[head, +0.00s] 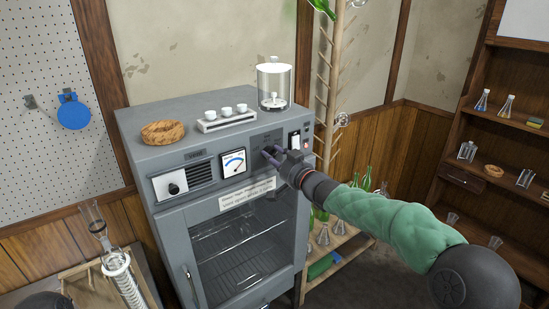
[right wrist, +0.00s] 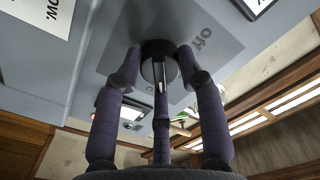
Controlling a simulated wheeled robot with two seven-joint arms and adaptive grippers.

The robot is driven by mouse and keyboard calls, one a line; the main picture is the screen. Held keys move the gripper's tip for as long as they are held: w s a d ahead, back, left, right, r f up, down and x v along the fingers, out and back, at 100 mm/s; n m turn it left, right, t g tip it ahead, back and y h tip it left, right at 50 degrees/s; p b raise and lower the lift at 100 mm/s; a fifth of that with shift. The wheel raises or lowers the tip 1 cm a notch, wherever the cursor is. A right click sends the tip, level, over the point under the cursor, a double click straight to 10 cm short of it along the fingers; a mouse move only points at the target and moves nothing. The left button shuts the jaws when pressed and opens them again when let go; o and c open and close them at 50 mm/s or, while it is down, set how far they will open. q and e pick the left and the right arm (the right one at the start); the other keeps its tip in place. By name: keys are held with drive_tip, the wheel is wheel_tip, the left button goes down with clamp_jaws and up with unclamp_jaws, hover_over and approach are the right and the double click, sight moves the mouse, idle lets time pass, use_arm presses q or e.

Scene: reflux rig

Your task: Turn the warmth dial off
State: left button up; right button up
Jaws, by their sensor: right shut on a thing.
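The warmth dial (right wrist: 160,70) is a dark round knob with a pale pointer line, on a grey plate marked "Off" on the cabinet's underside-looking face in the right wrist view. My right gripper (head: 272,156) is at the upper right of the grey cabinet's front (head: 215,165). Its purple fingers are closed around the dial, as the right wrist view shows. In the head view the fingers mostly hide the dial. The pointer line runs up and down in the right wrist view, and the "Off" word lies to its upper right. My left gripper is not in view.
A gauge (head: 233,163) and a white panel with a black knob (head: 173,188) sit left of the gripper. A switch (head: 295,140) is close on its right. A glass jar (head: 273,86), small cups and a cork ring (head: 163,132) stand on top. A bottle rack stands right.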

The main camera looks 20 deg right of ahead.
drive_tip(key=n+b, duration=0.2)
drive_tip(key=n, duration=0.5)
drive_tip(key=n+b, duration=0.3)
drive_tip(key=n, duration=0.5)
drive_tip(key=n+b, duration=0.2)
drive_tip(key=n, duration=0.5)
drive_tip(key=shift+f+n+b, duration=0.3)
drive_tip(key=shift+b, duration=0.05)
drive_tip(key=shift+d+r, duration=0.1)
drive_tip(key=o, duration=1.1)
drive_tip(key=shift+o, duration=0.2)
drive_tip(key=shift+w, duration=0.1)
drive_tip(key=shift+r, duration=0.15)
drive_tip(key=shift+d, duration=0.1)
